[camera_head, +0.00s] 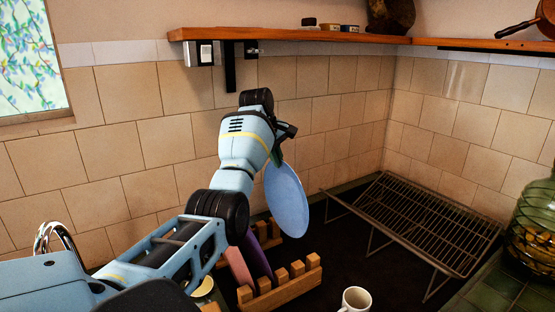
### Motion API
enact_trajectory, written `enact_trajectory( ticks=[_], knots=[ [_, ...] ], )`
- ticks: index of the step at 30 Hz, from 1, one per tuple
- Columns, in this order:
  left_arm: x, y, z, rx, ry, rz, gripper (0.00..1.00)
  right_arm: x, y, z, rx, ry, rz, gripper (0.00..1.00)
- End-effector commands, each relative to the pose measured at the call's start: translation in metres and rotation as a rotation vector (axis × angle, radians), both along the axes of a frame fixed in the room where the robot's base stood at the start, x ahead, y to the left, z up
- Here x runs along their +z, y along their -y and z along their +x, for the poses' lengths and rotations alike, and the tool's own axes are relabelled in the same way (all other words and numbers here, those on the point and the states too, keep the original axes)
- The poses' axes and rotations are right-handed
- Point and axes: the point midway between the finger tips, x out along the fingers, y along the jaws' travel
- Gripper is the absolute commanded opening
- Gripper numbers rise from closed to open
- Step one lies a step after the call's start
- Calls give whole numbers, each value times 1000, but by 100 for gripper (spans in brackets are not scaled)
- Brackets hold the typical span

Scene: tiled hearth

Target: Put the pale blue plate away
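The pale blue plate (287,200) hangs nearly upright in the air, its flat face towards the camera. My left gripper (275,158) is shut on the plate's upper left edge; the fingertips are partly hidden by my wrist. Below the plate, a wooden dish rack (283,292) with a row of pegs stands on the dark surface. A pink plate (238,268) and a purple plate (257,258) stand in the rack, partly hidden by my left arm. The blue plate is clear of the rack's front pegs. My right gripper is out of view.
A wire cooling rack (420,225) stands at the right. A white mug (355,300) is at the front edge, and a glass jar (530,235) at far right. A wooden shelf (330,37) runs above. A chrome tap (55,238) is at left.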

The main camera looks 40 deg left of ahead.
Motion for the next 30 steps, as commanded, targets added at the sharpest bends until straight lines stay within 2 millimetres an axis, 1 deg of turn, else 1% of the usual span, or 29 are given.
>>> enact_trajectory(
  ticks=[30],
  knots=[
    [-58, 1, 0, -1, 2, 0, 0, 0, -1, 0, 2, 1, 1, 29]
  ],
)
